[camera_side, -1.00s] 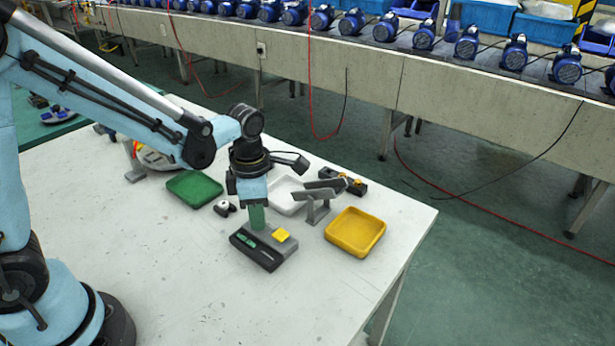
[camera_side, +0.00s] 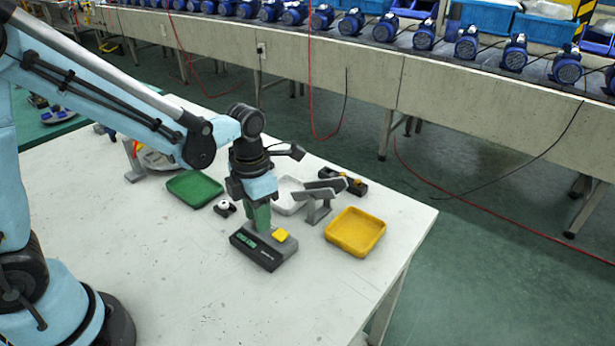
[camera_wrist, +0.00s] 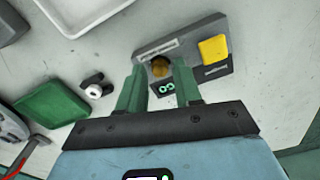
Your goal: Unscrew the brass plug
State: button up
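My gripper (camera_wrist: 160,72) has two green fingers, spread apart, over a grey device (camera_wrist: 215,50) with a yellow square (camera_wrist: 213,48) and a lit green display. In the side view my gripper (camera_side: 261,216) points down at the back of the device (camera_side: 266,247), and the fingers hide the plug.
A green tray (camera_side: 194,189) lies left, a yellow tray (camera_side: 355,232) right and a white tray (camera_side: 287,198) behind. A grey angled stand (camera_side: 319,207) and a black block with brass-coloured parts (camera_side: 343,181) are close to my gripper. The table's front left is clear.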

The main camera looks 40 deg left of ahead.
jog(key=shift+r, duration=0.1)
jog(key=shift+r, duration=2.15)
